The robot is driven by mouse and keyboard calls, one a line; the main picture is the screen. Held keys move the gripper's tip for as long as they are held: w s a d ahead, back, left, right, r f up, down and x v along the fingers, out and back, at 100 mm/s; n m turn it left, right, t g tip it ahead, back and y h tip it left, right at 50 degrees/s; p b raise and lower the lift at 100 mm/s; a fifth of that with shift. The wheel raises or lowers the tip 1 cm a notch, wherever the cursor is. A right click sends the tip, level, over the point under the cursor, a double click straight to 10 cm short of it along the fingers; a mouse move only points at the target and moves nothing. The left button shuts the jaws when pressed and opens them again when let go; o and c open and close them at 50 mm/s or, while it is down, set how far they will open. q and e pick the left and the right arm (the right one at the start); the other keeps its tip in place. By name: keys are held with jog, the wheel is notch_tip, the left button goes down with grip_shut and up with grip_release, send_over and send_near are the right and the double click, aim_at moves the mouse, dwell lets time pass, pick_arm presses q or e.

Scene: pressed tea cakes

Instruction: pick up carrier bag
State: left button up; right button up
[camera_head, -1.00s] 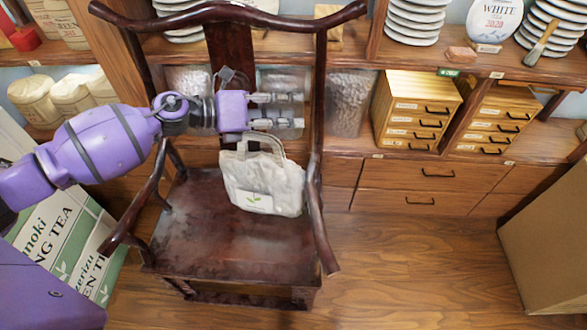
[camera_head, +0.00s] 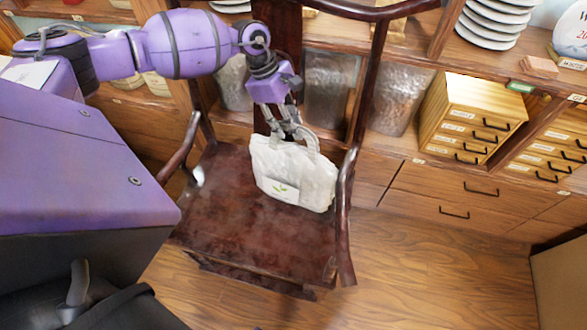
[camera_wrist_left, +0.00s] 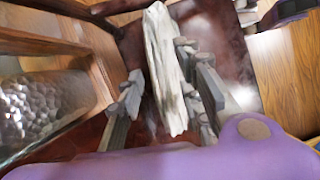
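The white carrier bag (camera_head: 292,178), with a small green leaf print, stands on the dark wooden chair (camera_head: 240,215), towards the right of its seat. My left gripper (camera_head: 289,132) points down at the top of the bag, by its handles. In the left wrist view the bag (camera_wrist_left: 163,75) is seen edge-on between the fingers of the left gripper (camera_wrist_left: 158,88). The fingers are open, with a gap on the left side; the right finger is close to the bag, and I cannot tell if it touches. My right gripper is not in view.
The chair's right armrest (camera_head: 345,200) rises close beside the bag, and its backrest stands behind. Behind are wooden drawers (camera_head: 470,120), clear containers (camera_head: 400,98) and stacked plates (camera_head: 490,22). A brown box (camera_head: 562,285) stands at lower right. The floor between is clear.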

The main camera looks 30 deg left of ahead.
pick_arm(q)
jog(key=shift+x, duration=1.1)
jog(key=shift+d, duration=0.1)
grip_shut()
jog(key=shift+w+r, duration=0.1)
jog(key=shift+r, duration=0.05)
